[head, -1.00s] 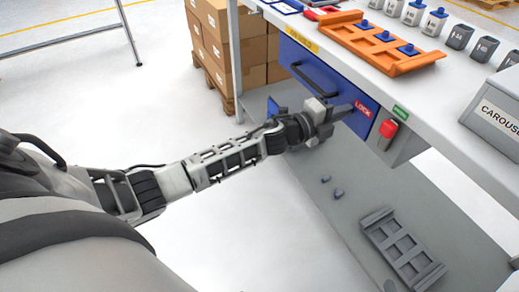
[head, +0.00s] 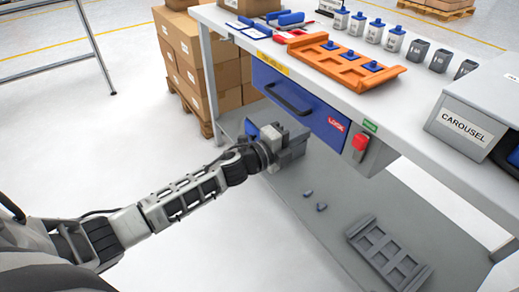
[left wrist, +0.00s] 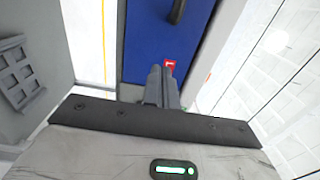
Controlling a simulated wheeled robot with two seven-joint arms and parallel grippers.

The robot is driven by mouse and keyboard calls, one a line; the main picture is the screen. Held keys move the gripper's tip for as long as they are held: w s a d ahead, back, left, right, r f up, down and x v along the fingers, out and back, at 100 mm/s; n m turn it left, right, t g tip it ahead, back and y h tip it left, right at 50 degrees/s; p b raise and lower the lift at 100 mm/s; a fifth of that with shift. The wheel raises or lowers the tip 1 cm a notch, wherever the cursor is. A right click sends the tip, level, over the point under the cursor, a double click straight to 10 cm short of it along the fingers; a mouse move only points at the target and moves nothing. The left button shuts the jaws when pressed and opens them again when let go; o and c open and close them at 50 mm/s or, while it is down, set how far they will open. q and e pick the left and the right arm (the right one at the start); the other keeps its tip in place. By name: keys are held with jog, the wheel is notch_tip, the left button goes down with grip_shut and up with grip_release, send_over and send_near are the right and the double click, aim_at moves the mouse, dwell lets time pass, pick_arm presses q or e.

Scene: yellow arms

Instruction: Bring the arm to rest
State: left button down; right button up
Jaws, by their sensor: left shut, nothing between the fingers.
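My left arm (head: 185,200) comes in from the left in the head view and reaches toward the workbench. My left gripper (head: 290,150) is just in front of and below the blue drawer (head: 325,118), with nothing held. In the left wrist view the two fingers (left wrist: 162,85) are together and point at the blue drawer front (left wrist: 150,45), near its red label. Whether the fingers touch the drawer front, I cannot tell. My right gripper is not in view.
The workbench (head: 400,118) carries an orange tray (head: 345,72), several small containers and a carousel box (head: 468,115). A red switch (head: 361,142) sits beside the drawer. A grey tray (head: 388,255) lies on the lower shelf. Cardboard boxes (head: 187,62) stand behind. Open floor lies at left.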

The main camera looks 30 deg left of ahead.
pick_arm(q)
jog(key=v, duration=0.9)
jog(key=s+d+f+n+g+y+p, duration=0.1)
jog(key=s+d+n+g+y+p, duration=0.1)
jog(key=s+n, duration=0.7)
jog(key=s+d+f+n+g+y+p, duration=0.2)
jog(key=s+n+p, duration=0.4)
jog(key=s+n, duration=0.4)
jog(key=d+n+g+y, duration=0.1)
jog(key=d+n, duration=0.1)
jog(key=n, duration=0.1)
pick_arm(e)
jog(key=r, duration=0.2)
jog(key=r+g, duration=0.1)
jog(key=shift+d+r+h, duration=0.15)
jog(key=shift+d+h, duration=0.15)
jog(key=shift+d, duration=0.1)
pick_arm(q)
jog(key=shift+d+f, duration=0.1)
